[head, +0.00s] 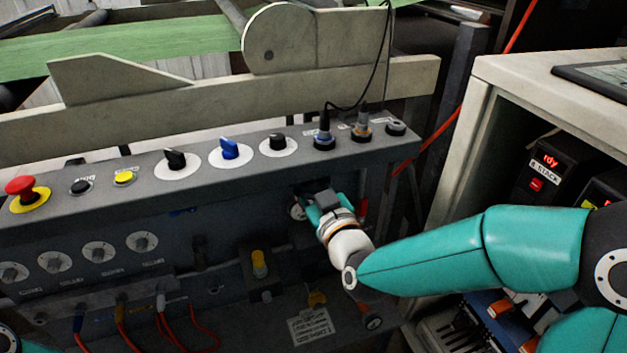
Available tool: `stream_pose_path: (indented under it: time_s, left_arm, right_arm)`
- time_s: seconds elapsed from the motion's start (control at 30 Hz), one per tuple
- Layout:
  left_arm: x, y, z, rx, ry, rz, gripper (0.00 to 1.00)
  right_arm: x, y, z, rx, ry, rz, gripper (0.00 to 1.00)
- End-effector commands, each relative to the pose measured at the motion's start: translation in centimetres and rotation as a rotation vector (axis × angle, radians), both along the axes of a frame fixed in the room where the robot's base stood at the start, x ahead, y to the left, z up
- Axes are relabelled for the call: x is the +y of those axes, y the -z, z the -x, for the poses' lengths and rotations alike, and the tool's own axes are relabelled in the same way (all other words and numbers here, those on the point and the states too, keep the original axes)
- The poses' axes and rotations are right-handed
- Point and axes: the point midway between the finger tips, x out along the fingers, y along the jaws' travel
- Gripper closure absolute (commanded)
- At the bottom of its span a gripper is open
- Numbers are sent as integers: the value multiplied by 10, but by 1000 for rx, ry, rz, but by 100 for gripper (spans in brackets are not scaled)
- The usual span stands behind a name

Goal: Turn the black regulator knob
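My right gripper (322,203) reaches in from the right to the front face of the grey control console, below its sloped top. It is at a small round gauge (297,209), which it partly covers. A dark part shows between its teal parts, but I cannot tell whether this is the black regulator knob or the gripper itself. The fingertips are too small and hidden to show whether they are open or shut. My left gripper is out of view; only a bit of teal arm shows at the bottom left corner.
The console top (120,190) carries a red emergency button (20,186), a black selector (175,159), a blue selector (230,149) and another black knob (278,142). Several dials (98,251) and red cables (205,340) are lower left. A white cabinet (480,115) stands at right.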

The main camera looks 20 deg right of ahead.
Motion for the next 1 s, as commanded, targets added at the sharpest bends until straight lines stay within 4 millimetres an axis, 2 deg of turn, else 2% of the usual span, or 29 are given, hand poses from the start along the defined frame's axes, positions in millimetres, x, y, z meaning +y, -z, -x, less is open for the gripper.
stream_pose_path:
  time_s: [0.03, 0.17, 0.2, 0.3, 0.63, 1.0]
  left_arm:
    - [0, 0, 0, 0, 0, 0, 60]
    - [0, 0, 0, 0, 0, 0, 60]
    - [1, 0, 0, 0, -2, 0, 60]
    - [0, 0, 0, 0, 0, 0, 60]
    - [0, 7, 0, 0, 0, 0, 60]
    - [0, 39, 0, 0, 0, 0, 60]
  right_arm:
    - [1, 0, 0, 0, -1, 0, 79]
    - [1, 0, 0, 0, -2, 0, 100]
    - [-12, 0, 0, -1, 3, 1, 100]
    - [-4, 0, 0, 0, 3, -2, 100]
    - [-1, 1, -1, -2, 3, -41, 100]
    - [0, 4, -1, 3, 1, -262, 100]
